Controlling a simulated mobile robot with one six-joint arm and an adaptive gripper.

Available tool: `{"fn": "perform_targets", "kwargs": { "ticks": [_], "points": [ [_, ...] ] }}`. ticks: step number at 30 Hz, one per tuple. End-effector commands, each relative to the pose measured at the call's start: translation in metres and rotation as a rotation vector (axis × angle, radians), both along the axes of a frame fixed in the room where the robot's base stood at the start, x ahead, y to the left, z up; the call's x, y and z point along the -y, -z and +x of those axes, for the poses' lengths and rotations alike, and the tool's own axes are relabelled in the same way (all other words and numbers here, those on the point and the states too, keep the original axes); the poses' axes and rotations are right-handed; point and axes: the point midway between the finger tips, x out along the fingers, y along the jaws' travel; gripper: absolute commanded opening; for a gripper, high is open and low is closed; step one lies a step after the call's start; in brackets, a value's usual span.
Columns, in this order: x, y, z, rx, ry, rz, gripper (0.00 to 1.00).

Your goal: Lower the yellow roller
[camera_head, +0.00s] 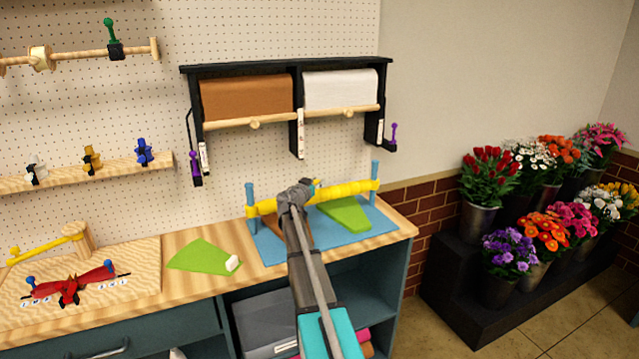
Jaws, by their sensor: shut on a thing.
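The yellow roller (350,188) spans between two upright blue posts, the left one (250,195) and the right one (374,170). It sits above a blue mat (378,226) at the right end of the wooden counter. My gripper (308,187) is at the middle of the roller and is shut on it. My arm and gripper hide that middle part and the exact finger contact. A green piece (345,213) lies on the mat under the roller. A brown piece there is mostly hidden by my arm.
A red tool (70,288) is on a board at far left. A black paper-roll rack (290,67) hangs above. Flower buckets (475,220) stand at right.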

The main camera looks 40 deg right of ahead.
Motion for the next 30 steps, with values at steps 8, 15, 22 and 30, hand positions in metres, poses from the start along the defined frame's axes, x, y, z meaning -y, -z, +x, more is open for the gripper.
{"fn": "perform_targets", "kwargs": {
  "ticks": [8, 15, 22, 30],
  "points": [
    [0.004, -0.001, -0.004, -0.001, 0.010, -0.001, 0.53],
    [0.002, -0.001, -0.002, -0.001, 0.006, -0.001, 0.74],
    [0.001, -0.001, -0.001, -0.001, 0.003, -0.001, 0.74],
    [-0.010, -0.001, -0.007, 0.000, 0.002, -0.001, 0.74]
  ]
}}
